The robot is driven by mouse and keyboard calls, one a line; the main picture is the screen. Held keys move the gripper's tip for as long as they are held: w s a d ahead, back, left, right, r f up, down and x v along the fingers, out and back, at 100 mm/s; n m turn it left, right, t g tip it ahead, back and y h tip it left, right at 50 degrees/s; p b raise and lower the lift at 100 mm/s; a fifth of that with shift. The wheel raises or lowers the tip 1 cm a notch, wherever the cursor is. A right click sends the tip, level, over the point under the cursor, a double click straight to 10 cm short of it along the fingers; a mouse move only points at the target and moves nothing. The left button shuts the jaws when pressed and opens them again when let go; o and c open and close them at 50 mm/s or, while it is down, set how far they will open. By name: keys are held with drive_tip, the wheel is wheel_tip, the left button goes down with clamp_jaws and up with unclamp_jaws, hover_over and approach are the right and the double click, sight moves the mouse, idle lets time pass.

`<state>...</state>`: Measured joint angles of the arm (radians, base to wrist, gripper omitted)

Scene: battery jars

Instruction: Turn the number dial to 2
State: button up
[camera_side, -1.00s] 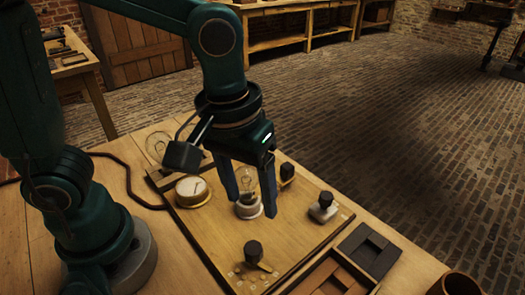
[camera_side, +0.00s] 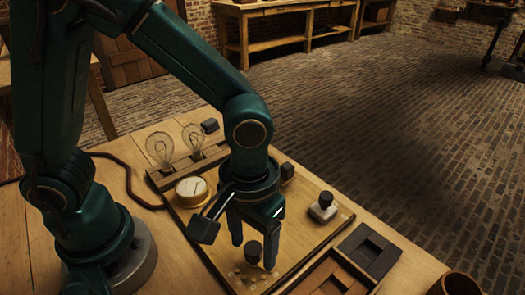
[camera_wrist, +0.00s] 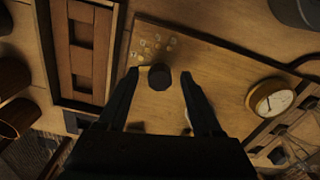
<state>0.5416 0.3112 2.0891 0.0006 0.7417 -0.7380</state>
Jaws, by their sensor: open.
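The number dial has a dark round knob (camera_side: 253,251) near the front of the wooden board (camera_side: 308,240). Small pale number marks (camera_wrist: 158,44) lie in an arc beside it in the wrist view, too small to read. Which number the dial points to cannot be told. My gripper (camera_side: 254,256) points down over the dial, jaws open, one finger on each side of the knob. In the wrist view the knob (camera_wrist: 159,77) sits between the two fingertips, with a gap to each. Nothing is held.
A round gauge (camera_side: 191,191) and glass bulbs (camera_side: 160,150) stand behind on the board. A switch with a black knob (camera_side: 323,208) is to the right. A dark tray (camera_side: 370,250) and a wooden tray (camera_side: 318,277) lie beside the board's right edge.

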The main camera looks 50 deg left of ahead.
clamp_jaws()
drive_tip(key=shift+m, duration=0.4)
drive_tip(key=m, duration=0.4)
drive_tip(key=shift+m, duration=0.4)
drive_tip(key=m, duration=0.5)
drive_tip(key=shift+m, duration=0.4)
drive_tip(key=shift+r+m, duration=0.1)
drive_tip(key=shift+m, duration=0.2)
unclamp_jaws()
